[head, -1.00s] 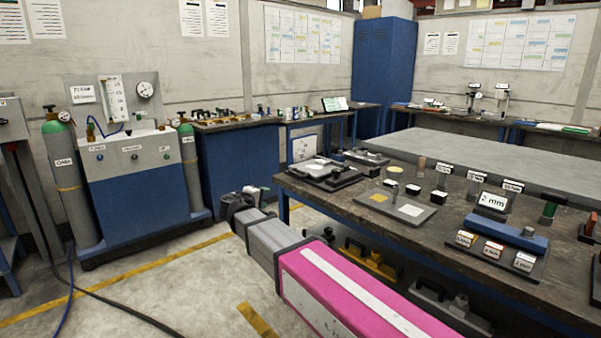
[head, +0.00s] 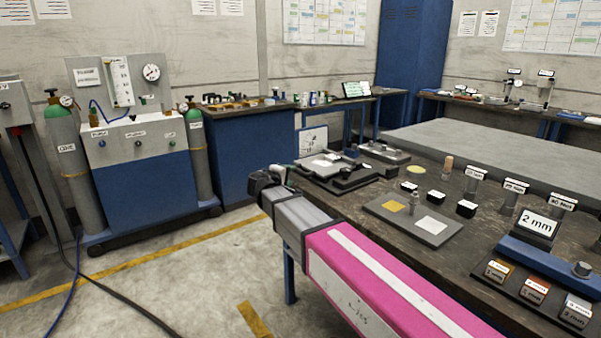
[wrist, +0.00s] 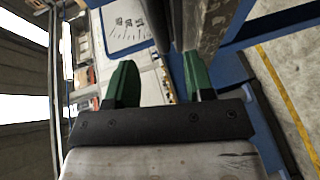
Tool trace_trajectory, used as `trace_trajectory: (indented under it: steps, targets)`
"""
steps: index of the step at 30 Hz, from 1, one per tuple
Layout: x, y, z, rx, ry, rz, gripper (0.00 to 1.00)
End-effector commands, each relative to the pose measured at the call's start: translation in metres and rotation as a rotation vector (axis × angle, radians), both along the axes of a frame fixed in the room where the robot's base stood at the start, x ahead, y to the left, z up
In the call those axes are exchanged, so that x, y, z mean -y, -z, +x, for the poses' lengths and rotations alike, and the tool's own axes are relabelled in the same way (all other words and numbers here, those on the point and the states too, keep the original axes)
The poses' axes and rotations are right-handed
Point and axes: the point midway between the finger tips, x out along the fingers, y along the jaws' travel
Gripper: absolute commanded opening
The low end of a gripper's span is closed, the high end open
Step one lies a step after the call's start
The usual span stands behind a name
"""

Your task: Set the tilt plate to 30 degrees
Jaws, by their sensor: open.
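My gripper shows at the end of my arm in the head view (head: 272,180), at the left end of the dark workbench (head: 455,235). In the wrist view its two green fingers (wrist: 160,82) stand apart with nothing held between them. A black fixture with a pale plate (head: 322,164) sits on the bench's far left corner, just beyond my gripper; it may be the tilt plate, but I cannot read its angle. A white panel with a fan of marks (head: 313,141) stands behind it. The panel also shows at the top of the wrist view (wrist: 124,24).
A grey tray (head: 452,233) with two square pads and several small black blocks lie on the bench. A "2 mm" sign (head: 538,225) and blue bar (head: 540,262) stand at right. A blue gas cabinet (head: 145,190) is at left. Floor between is open.

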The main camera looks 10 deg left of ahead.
Motion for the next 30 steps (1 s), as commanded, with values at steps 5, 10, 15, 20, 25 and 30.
trace_trajectory:
  steps: [5, 10, 15, 20, 25, 30]
  targets:
    - [0.009, 0.007, 0.034, 0.000, 0.002, 0.000, 0.48]
    - [0.017, 0.012, 0.058, 0.000, 0.001, 0.000, 0.48]
    - [0.022, 0.015, 0.072, 0.000, 0.001, 0.000, 0.48]
    - [0.024, 0.016, 0.076, 0.000, 0.000, 0.000, 0.48]
    - [0.024, 0.016, 0.076, 0.000, 0.000, 0.000, 0.48]
    - [0.024, 0.016, 0.076, 0.000, 0.000, 0.000, 0.13]
